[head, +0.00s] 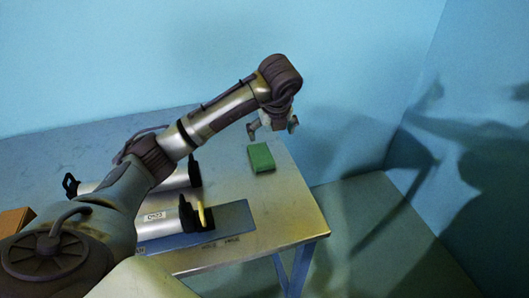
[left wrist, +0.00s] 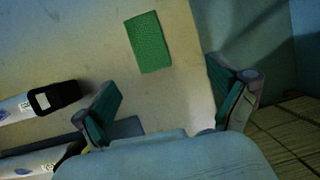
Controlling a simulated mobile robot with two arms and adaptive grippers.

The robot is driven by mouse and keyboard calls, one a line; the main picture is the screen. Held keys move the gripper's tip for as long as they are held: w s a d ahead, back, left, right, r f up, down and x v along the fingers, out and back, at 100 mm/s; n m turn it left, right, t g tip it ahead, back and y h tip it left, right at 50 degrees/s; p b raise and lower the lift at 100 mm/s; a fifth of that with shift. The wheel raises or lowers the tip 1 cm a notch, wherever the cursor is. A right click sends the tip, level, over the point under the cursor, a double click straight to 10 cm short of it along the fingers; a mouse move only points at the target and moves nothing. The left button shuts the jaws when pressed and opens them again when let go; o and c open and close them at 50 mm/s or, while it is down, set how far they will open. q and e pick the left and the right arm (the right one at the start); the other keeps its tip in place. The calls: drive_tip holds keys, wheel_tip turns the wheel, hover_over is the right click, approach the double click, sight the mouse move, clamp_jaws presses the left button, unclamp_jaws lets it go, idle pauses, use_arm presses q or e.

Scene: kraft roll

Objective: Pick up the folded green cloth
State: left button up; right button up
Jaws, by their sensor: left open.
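The folded green cloth (head: 261,158) lies flat on the table, near its right end, as a small rectangular pad. In the left wrist view the cloth (left wrist: 148,42) shows whole, beyond the fingertips and between their directions. My left gripper (head: 272,127) is open and empty, above the table and just behind the cloth in the head view. Its two green-padded fingers are spread wide in the left wrist view (left wrist: 168,98). The gripper is not touching the cloth. My right gripper is not in view.
The metal table (head: 290,205) has its right edge close to the cloth. A blue mat (head: 236,219) with a silver cylinder (head: 160,222) with dark ends lies in front. Another such cylinder (head: 180,178) lies behind it. A brown block (head: 14,221) sits at left.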

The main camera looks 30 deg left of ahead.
use_arm(q)
drive_tip(key=a, duration=0.2)
hover_over(261, 153)
drive_tip(key=s+d, duration=0.1)
drive_tip(key=d, duration=0.1)
drive_tip(key=shift+n+y, duration=0.3)
drive_tip(key=f, duration=0.6)
drive_tip(key=shift+s+f+p, duration=0.15)
drive_tip(key=shift+s+p, duration=0.05)
drive_tip(key=shift+p, duration=0.15)
drive_tip(key=shift+w+a+f, duration=0.15)
drive_tip(key=shift+a+f, duration=0.05)
drive_tip(key=shift+f, duration=0.3)
drive_tip(key=x, duration=0.2)
drive_tip(key=p+x, duration=0.1)
drive_tip(key=x, duration=0.1)
drive_tip(key=shift+s+f, duration=0.2)
drive_tip(key=shift+s, duration=0.1)
drive_tip(key=shift+w+a+f, duration=0.1)
drive_tip(key=shift+w+f, duration=0.05)
drive_tip(key=shift+f, duration=0.3)
drive_tip(key=c, duration=1.2)
drive_tip(key=shift+r, duration=0.15)
